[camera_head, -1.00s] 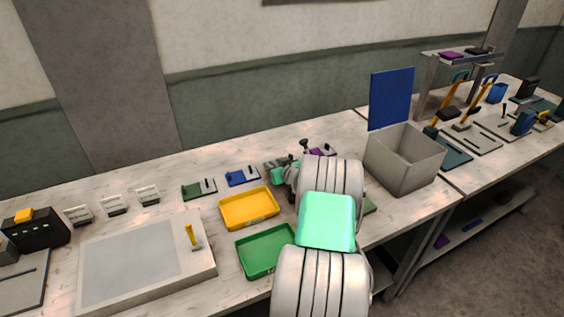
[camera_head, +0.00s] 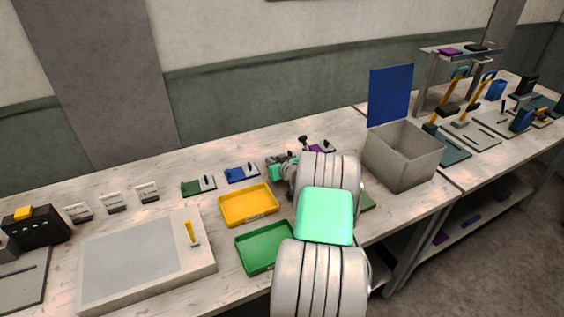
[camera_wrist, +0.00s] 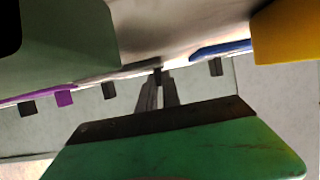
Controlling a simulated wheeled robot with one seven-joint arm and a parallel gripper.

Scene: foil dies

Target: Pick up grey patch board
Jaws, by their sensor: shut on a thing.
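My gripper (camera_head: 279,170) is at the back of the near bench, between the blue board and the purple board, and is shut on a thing. That thing appears to be the grey patch board (camera_head: 271,160), of which only a small grey edge shows past the gripper and wrist. In the wrist view a thin grey edge (camera_wrist: 130,69) lies at the fingers. The green, dark-edged shape filling the bottom of that view hides much. I cannot tell whether the board is clear of the bench.
A blue board (camera_head: 242,174) and a green board (camera_head: 196,188) lie to the left, a purple board (camera_head: 317,148) to the right. A yellow tray (camera_head: 248,218) and a green tray (camera_head: 239,257) lie in front. A grey bin (camera_head: 405,165) stands right.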

